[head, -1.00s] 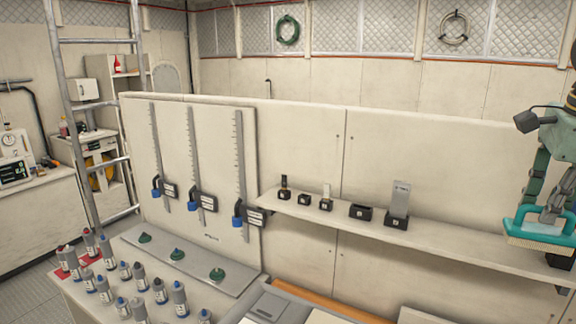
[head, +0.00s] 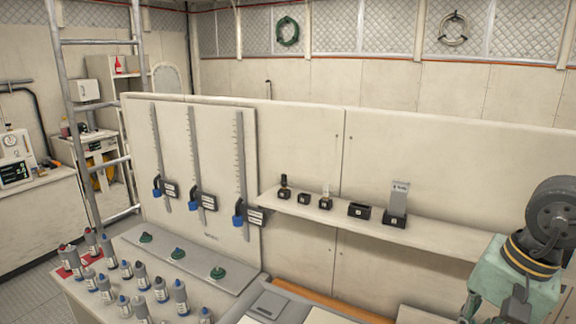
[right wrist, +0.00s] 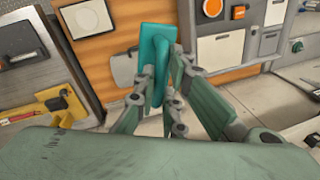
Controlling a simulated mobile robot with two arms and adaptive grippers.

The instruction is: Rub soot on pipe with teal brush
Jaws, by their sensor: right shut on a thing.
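The teal brush (right wrist: 155,42) is in the right wrist view, with its handle between the fingers of my right gripper (right wrist: 162,82). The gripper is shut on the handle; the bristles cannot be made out. In the head view my right arm fills the lower right, and the brush does not show there. I cannot make out a sooty pipe for certain in either view. My left gripper is not in view.
A shelf (head: 420,238) with small black holders (head: 358,210) runs along the partition. Several bottles (head: 105,290) stand on the bench at lower left. Rods with blue clamps (head: 238,218) are on the panel.

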